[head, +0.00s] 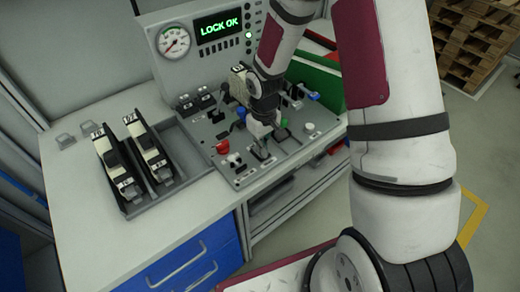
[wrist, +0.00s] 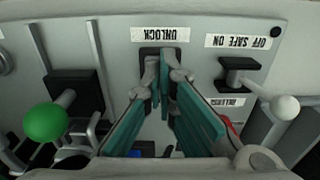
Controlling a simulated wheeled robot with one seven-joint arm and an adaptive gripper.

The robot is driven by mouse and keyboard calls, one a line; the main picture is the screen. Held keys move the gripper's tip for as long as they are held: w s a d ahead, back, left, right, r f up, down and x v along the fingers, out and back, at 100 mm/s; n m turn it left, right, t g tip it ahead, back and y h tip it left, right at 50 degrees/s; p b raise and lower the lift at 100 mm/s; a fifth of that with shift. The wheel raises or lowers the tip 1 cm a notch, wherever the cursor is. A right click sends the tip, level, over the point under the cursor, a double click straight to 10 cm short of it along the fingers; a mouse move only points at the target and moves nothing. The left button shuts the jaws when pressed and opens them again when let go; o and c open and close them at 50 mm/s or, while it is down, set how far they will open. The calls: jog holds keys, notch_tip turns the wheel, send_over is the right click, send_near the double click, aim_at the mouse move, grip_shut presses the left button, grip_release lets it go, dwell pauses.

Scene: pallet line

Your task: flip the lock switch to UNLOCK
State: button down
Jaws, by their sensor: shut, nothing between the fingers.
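The lock switch (wrist: 184,53) shows in the wrist view as a dark slotted plate beside a label (wrist: 160,34) that reads UNLOCK, upside down. My gripper (wrist: 163,78) is shut, with its teal-padded fingers meeting over the plate. The fingers cover most of the switch, so I cannot tell its lever position or whether they touch it. In the head view my arm reaches down to the control panel (head: 222,176), and the fingertips are hard to make out.
A green knob (wrist: 45,122) and a white ball-topped lever (wrist: 285,107) flank my fingers. A switch (wrist: 238,72) labelled OFF SAFE ON is close by. A red button (head: 222,147) and a gauge (head: 174,41) are on the console. A tray (head: 188,160) holds two units at left.

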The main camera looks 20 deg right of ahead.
jog(key=shift+r+p, duration=1.35)
jog(key=shift+r, duration=2)
jog(key=shift+r, duration=0.1)
jog(key=s+d+r+m+t+h, duration=0.1)
jog(key=s+r, duration=0.3)
jog(key=r, duration=0.7)
jog(key=s+r+m+t, duration=0.15)
jog(key=s+r, duration=0.25)
jog(key=r, duration=0.6)
jog(key=s+r+t, duration=0.1)
jog(key=s+r, duration=0.4)
jog(key=s, duration=0.2)
jog(key=s+a+r+m+t+y, duration=0.1)
jog(key=s+r, duration=0.3)
jog(key=s, duration=0.4)
jog(key=shift+s+r+t, duration=0.2)
jog(key=shift+r+t, duration=0.2)
jog(key=shift+t, duration=0.15)
